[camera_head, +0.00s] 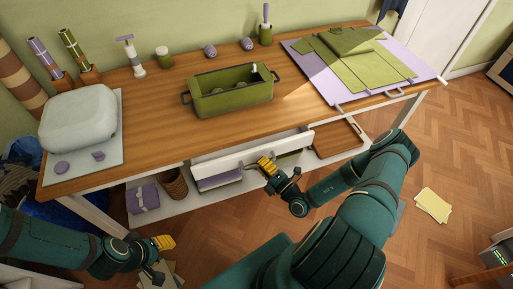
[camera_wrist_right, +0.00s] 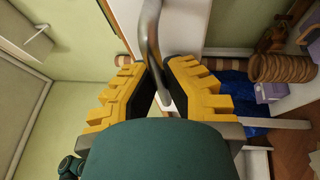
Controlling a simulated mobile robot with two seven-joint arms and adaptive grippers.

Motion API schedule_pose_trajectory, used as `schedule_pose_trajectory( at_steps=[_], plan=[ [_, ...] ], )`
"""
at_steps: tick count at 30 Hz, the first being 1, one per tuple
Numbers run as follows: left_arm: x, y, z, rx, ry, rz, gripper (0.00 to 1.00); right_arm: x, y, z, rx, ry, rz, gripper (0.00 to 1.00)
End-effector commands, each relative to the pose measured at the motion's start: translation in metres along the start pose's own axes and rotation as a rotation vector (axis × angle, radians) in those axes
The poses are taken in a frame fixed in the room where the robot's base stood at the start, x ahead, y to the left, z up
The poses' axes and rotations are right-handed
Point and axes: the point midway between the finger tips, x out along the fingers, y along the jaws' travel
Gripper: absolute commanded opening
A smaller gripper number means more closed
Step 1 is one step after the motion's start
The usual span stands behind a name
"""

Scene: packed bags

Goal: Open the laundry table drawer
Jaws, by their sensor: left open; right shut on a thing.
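The laundry table (camera_head: 150,110) has a wooden top and a white drawer (camera_head: 225,160) under its front edge. The drawer front appears to stand slightly out from the table, with a narrow dark gap behind it. My right gripper (camera_head: 267,165) is at the drawer front, right of its middle. In the right wrist view, its yellow fingers (camera_wrist_right: 158,92) are shut on a curved grey metal handle (camera_wrist_right: 151,35). The head view mostly hides the handle behind the gripper. My left gripper (camera_head: 164,257) is open and empty, low in front of the table's left part.
On the tabletop are a green basin (camera_head: 232,97), a pale rounded case (camera_head: 78,120) and a lilac board with green folded cloth (camera_head: 365,65). A lower shelf holds a purple bundle (camera_head: 143,198) and a wicker basket (camera_head: 174,184).

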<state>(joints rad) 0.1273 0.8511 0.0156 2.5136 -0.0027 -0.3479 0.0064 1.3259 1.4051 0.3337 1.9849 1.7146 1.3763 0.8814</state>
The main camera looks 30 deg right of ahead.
Motion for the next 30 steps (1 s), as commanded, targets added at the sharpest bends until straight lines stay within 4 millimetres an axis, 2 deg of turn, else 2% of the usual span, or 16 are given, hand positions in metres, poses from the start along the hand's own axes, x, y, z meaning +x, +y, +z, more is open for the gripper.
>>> schedule_pose_trajectory(
  at_steps=[1, 6, 15, 21, 30],
  plan=[
    [-0.006, 0.002, -0.001, -0.001, 0.002, 0.000, 0.44, -0.012, 0.005, -0.006, 0.005, 0.000, -0.001, 0.00],
    [-0.011, 0.004, -0.005, -0.003, 0.010, -0.001, 0.44, -0.049, 0.012, -0.021, 0.005, -0.001, 0.001, 0.00],
    [-0.015, 0.006, -0.007, -0.004, 0.016, -0.002, 0.44, -0.094, 0.020, -0.040, 0.002, 0.000, 0.003, 0.00],
    [-0.016, 0.006, -0.008, -0.005, 0.017, -0.002, 0.44, -0.107, 0.023, -0.046, 0.003, 0.001, 0.004, 0.00],
    [-0.016, 0.006, -0.008, -0.005, 0.017, -0.002, 0.44, -0.110, 0.023, -0.047, 0.002, 0.002, 0.004, 0.00]
  ],
)
